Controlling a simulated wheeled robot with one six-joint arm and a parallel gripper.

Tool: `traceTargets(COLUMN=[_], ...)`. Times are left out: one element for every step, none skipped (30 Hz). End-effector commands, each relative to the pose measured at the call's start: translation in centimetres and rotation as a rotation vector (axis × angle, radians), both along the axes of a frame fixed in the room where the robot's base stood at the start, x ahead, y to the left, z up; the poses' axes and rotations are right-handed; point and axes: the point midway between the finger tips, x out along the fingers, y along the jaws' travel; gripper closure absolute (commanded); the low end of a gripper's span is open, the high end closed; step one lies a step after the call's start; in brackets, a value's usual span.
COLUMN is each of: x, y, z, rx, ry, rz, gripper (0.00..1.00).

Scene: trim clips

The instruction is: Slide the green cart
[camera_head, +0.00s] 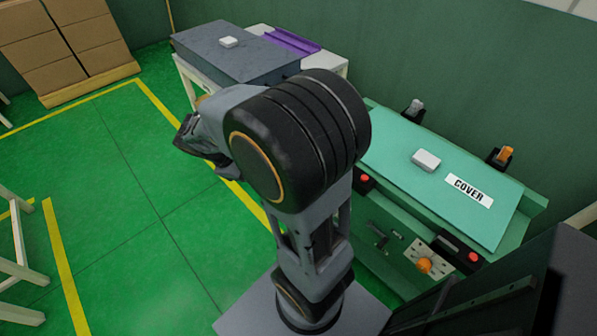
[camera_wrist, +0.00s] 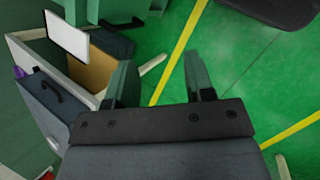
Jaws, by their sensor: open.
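A green bench-like unit (camera_head: 450,190) with a flat lid marked "COVER" stands at the right in the head view. It is the only green furniture I can make out there, and I cannot tell whether it is the cart. My gripper (camera_head: 190,135) is at the left end of my arm, seen edge-on above the green floor and apart from the unit. In the wrist view my gripper (camera_wrist: 160,75) has its two fingers spread with nothing between them. My arm hides part of the middle of the head view.
A white table (camera_head: 190,75) with a dark grey case (camera_head: 235,55) and a purple tray (camera_head: 291,41) stands at the back. Stacked cartons (camera_head: 75,45) are at the back left. A white frame (camera_head: 18,245) is at the left edge. Open floor (camera_head: 130,190) lies between yellow lines.

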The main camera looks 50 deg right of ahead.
Motion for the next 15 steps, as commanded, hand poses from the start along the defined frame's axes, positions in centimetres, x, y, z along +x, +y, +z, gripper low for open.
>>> traceTargets(x=[0.9,1.5,2.2,2.8,3.4,4.2,4.7,5.2,5.9,6.4,6.9,7.4,7.8,8.2,8.5], y=[-1.6,-2.6,-3.8,-4.7,-5.6,-6.6,-7.3,-7.9,-8.7,-9.2,-9.7,-10.2,-10.6,-10.8,-11.2], z=[-4.4,-5.7,-7.4,-8.6,-9.8,-11.4,-12.6,-13.7,-15.1,-16.2,-17.2,-18.3,-19.2,-19.9,-20.8], rx=[-0.072,-0.117,-0.176,-0.218,-0.258,-0.309,-0.346,-0.381,-0.424,-0.454,-0.483,-0.516,-0.539,-0.561,-0.586], ry=[0.114,0.178,0.262,0.323,0.38,0.454,0.508,0.558,0.618,0.661,0.701,0.748,0.779,0.807,0.841], rz=[0.048,0.081,0.121,0.152,0.181,0.217,0.245,0.27,0.303,0.327,0.348,0.373,0.391,0.407,0.428], gripper=[0.52,0.52,0.52,0.52,0.52,0.52,0.52,0.52,0.52,0.52,0.52,0.52,0.52,0.52,0.52])
